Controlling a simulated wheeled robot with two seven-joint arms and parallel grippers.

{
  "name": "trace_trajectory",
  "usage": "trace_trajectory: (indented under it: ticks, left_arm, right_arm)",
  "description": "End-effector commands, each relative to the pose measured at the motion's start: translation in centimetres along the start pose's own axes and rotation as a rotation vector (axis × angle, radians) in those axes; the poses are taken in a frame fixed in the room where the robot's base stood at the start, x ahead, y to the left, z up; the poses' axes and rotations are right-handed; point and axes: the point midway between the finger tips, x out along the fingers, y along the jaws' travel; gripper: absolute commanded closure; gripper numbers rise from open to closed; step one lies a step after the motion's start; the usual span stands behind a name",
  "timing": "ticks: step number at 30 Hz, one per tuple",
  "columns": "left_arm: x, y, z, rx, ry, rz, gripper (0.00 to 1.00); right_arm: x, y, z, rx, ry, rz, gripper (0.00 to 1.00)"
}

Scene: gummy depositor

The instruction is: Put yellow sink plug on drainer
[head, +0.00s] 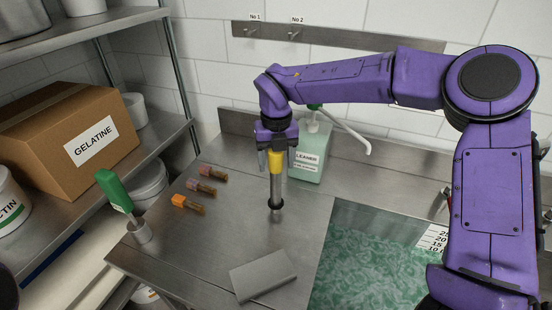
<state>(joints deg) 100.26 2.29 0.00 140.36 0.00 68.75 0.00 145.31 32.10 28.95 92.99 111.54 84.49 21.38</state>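The sink (375,265) holds green, rippled water. My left gripper is not in view.
A grey slab (263,275) lies at the drainer's front. A cleaner bottle (308,160) stands behind my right gripper.

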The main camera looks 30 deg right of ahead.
Motion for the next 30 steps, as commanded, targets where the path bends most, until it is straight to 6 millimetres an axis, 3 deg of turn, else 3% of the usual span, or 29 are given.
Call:
trace_trajectory:
  ticks: [8, 21, 30]
  left_arm:
    - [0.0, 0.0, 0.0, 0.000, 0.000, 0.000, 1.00]
    - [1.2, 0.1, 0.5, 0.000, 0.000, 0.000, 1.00]
    - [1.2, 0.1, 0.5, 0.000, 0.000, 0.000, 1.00]
  right_arm:
    - [-0.9, 0.0, 0.1, 0.001, -0.003, 0.001, 0.35]
    - [-10.9, 0.0, 0.0, 0.001, -0.003, 0.001, 0.35]
    - [-12.3, 0.0, 0.0, 0.000, 0.001, 0.000, 0.35]
